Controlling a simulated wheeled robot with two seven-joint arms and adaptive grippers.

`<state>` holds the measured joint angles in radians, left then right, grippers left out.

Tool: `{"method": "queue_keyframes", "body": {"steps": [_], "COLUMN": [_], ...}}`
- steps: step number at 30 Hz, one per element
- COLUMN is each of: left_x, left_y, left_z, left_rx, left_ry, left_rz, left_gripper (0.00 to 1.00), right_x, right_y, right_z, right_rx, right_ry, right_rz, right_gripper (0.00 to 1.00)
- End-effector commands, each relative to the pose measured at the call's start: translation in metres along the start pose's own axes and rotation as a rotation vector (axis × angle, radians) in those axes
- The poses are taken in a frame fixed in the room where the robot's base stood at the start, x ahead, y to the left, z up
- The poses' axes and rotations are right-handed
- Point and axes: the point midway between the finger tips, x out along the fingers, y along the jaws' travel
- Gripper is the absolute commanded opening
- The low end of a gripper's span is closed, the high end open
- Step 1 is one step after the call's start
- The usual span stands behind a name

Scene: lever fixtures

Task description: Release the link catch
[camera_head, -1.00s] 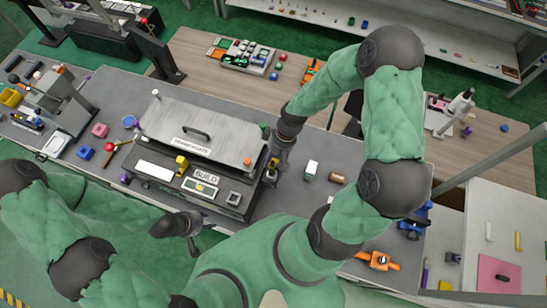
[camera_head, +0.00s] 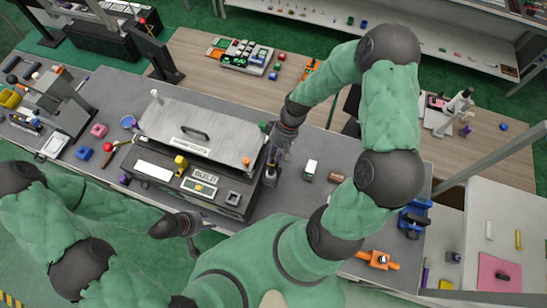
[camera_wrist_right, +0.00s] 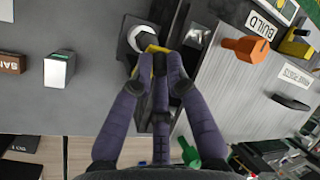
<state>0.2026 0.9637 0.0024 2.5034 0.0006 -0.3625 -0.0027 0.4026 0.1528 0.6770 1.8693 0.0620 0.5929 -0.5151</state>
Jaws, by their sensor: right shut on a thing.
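The link catch is on the right side of a dark fixture (camera_head: 212,208) with a grey lid (camera_head: 190,128). In the right wrist view a yellow link (camera_wrist_right: 150,47) shows beside a pale round knob (camera_wrist_right: 139,38) on a dark base. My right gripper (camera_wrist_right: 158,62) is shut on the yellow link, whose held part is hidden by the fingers. In the head view my right gripper (camera_head: 276,152) is at the right edge of the lid. My left gripper (camera_head: 188,228) is in front of the fixture, apart from it; its jaws are too small to read.
An orange knob (camera_wrist_right: 247,48) and a green knob (camera_wrist_right: 188,152) are close to my right gripper. A white block (camera_head: 310,168) and a brown block (camera_head: 336,176) are on the bench to the right. A red-knobbed lever (camera_head: 108,147) is at the left.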

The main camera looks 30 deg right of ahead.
Motion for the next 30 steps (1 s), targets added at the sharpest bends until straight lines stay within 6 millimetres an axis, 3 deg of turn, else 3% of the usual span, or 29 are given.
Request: {"method": "queue_keyframes", "body": {"steps": [11, 30], "left_x": [0.027, 0.092], "left_y": [-0.010, -0.033], "left_z": [-0.001, -0.003], "left_rx": [0.000, 0.000], "left_ry": [0.000, 0.000], "left_rz": [0.000, 0.000], "left_gripper": [0.40, 0.40], "right_x": [-0.009, -0.011], "right_y": [0.020, 0.050], "right_z": [-0.018, -0.039], "right_rx": [0.064, 0.164], "right_ry": [-0.176, -0.480], "right_rz": [-0.279, -0.735], "right_gripper": [0.00, 0.00]}}
